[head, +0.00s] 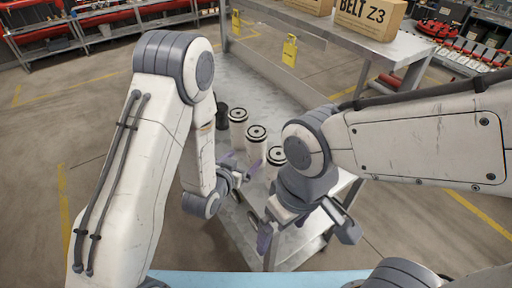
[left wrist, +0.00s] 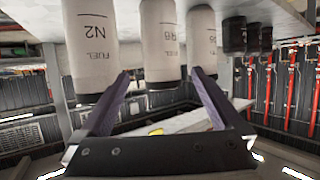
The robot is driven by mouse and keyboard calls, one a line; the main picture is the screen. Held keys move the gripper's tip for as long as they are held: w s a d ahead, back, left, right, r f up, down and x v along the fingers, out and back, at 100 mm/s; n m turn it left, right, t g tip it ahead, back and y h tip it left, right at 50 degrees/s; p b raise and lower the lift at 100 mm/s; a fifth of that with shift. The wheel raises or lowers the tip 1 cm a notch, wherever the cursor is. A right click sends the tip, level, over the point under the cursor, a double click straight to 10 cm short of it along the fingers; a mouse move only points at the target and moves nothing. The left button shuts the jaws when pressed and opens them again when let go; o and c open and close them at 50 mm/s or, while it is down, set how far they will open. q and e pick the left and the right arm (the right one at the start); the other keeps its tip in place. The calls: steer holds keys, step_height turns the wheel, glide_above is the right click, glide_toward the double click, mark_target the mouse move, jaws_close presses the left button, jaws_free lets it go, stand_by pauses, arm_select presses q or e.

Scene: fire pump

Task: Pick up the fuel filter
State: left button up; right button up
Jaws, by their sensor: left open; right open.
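Several white cylindrical filters with dark ends stand in a row on the grey metal cart. In the head view I see a far one (head: 238,132), a middle one (head: 256,147) and a near one (head: 276,160). The left wrist view looks upside down: one filter marked FUEL N2 (left wrist: 90,45) is at left, another (left wrist: 163,40) is in the middle, and a third (left wrist: 202,45) is partly behind my finger. My left gripper (head: 240,170) is open beside the row; its purple fingers (left wrist: 162,85) are on either side of the middle filter's end. My right gripper (head: 305,235) is open and empty, nearer the front.
Dark cans (left wrist: 235,36) stand past the filters; one also shows in the head view (head: 222,117). The cart (head: 235,75) has bare room at its far end. A bench with cardboard boxes (head: 368,18) stands behind. Shelves with red items (head: 100,20) line the back.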

mark_target(252, 150)
arm_select(q)
steer(key=shift+f+b+x, duration=0.2)
steer(key=shift+b+x, duration=1.05)
steer(key=shift+b, duration=1.6)
steer(key=shift+w+d+r, duration=0.1)
steer(key=shift+w, duration=0.15)
steer(key=shift+w+d+p, duration=0.15)
steer(key=shift+w+p, duration=0.3)
steer(key=shift+w, duration=0.05)
steer(key=p+x, duration=0.1)
steer(key=x, duration=0.1)
steer(key=p+x, duration=0.1)
steer(key=x, duration=0.2)
steer(key=shift+s+f, duration=0.1)
steer(key=shift+f, duration=0.15)
steer(key=shift+w+d+f, duration=0.15)
steer(key=shift+w+f, duration=0.15)
steer(key=shift+w, duration=0.2)
jaws_close()
